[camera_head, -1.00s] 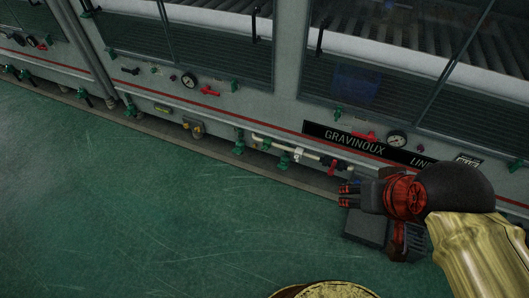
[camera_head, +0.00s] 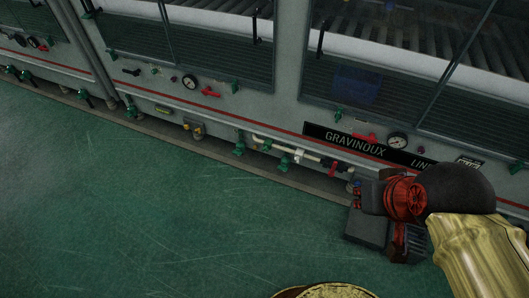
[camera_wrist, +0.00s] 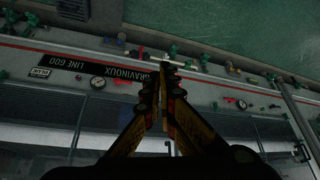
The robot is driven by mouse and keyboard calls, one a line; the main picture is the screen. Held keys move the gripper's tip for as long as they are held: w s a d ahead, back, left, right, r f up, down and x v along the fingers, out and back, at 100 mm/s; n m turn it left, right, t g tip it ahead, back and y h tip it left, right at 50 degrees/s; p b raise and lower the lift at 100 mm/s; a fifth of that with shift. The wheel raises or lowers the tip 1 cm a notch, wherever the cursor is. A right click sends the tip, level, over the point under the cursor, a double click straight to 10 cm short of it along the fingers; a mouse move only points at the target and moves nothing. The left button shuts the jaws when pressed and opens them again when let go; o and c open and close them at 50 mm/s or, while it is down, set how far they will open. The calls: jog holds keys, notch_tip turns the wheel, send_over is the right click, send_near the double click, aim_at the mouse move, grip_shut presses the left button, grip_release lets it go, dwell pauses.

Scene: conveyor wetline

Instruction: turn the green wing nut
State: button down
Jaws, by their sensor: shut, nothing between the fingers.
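Several small green fittings sit along the machine's lower front; I cannot tell which one is the wing nut. In the head view, green fittings (camera_head: 239,148) and (camera_head: 284,162) are on or near the pale pipe, left of my gripper (camera_head: 357,195). Another green fitting (camera_head: 337,114) is higher on the panel. My gripper is shut and empty, low in front of the machine, apart from these fittings in the head view. In the wrist view its fingertips (camera_wrist: 164,66) meet in front of the pipe area, with a green fitting (camera_wrist: 204,60) to their right. The fingers hide part of the panel.
A pale pipe (camera_head: 268,139) with a red handle (camera_head: 330,163) runs low on the machine. Gauges (camera_head: 397,140) and red handles line the panel above. A dark sign (camera_head: 350,139) is there too. The green floor (camera_head: 150,210) is clear to the left.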

dwell(0.4)
jog(key=s+d+f+y, duration=0.1)
jog(key=s+d+f, duration=0.2)
jog(key=d+f, duration=0.5)
jog(key=s+d+f+t+y, duration=0.1)
jog(key=s+d+f, duration=0.2)
jog(key=d+f, duration=0.5)
jog(key=shift+s+d+f+m+y, duration=0.3)
jog(key=shift+d+f+m+y, duration=0.1)
jog(key=shift+d, duration=0.55)
jog(key=c, duration=2.5)
grip_release()
jog(key=shift+d, duration=0.15)
jog(key=shift+c, duration=0.2)
dwell(1.7)
